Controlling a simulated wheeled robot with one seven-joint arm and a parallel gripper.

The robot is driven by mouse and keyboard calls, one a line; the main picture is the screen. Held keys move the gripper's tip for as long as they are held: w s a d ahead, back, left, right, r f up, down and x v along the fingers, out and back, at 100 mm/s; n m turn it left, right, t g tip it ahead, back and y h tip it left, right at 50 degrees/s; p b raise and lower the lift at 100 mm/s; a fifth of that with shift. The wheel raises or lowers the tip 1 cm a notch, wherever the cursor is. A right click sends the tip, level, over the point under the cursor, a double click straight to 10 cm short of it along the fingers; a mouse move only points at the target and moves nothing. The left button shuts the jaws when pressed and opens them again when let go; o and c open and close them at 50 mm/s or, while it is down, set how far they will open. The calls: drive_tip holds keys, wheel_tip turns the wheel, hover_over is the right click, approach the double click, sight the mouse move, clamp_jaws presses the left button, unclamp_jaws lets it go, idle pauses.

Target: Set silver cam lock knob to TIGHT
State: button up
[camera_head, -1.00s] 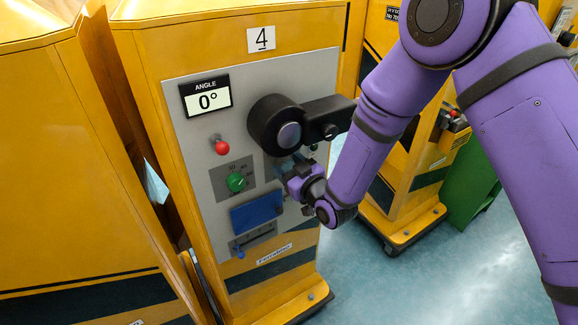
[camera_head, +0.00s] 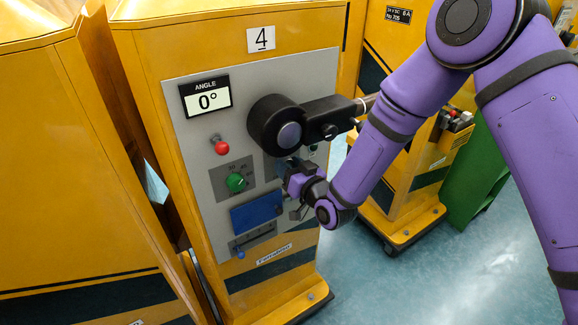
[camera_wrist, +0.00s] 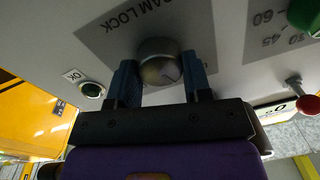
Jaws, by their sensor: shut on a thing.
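The silver cam lock knob (camera_wrist: 160,66) is a round metal knob on a dark grey plate (camera_wrist: 108,29) marked "CAM LOCK" in the wrist view. A dark pointer line shows on its face. The plate's other lettering is hidden, so I cannot read which setting the line faces. My gripper (camera_wrist: 160,80) has one blue-black finger on each side of the knob and is shut on it. In the head view my gripper (camera_head: 292,172) is at the panel, below the black arm hub, and it hides the knob.
A black hub with a lever (camera_head: 290,130) juts out just above my gripper. The panel (camera_head: 200,160) also has a red knob (camera_head: 221,147), a green dial (camera_head: 237,182), and a blue block (camera_head: 257,212). A green-black button (camera_wrist: 92,90) marked "OK" sits near the cam lock.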

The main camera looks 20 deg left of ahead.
drive_tip(key=m, duration=0.6)
drive_tip(key=shift+d+f+m+t, duration=0.1)
drive_tip(key=shift+f+m+t, duration=0.05)
drive_tip(key=shift+m+t, duration=0.25)
drive_tip(key=m, duration=0.6)
drive_tip(key=shift+f+m, duration=0.1)
drive_tip(key=shift+m, duration=0.3)
drive_tip(key=o, duration=0.9)
drive_tip(key=shift+t, duration=0.3)
drive_tip(key=v, duration=1)
drive_tip(key=shift+s+d+r, duration=0.2)
drive_tip(key=shift+s+d, duration=0.05)
drive_tip(key=shift+s, duration=0.05)
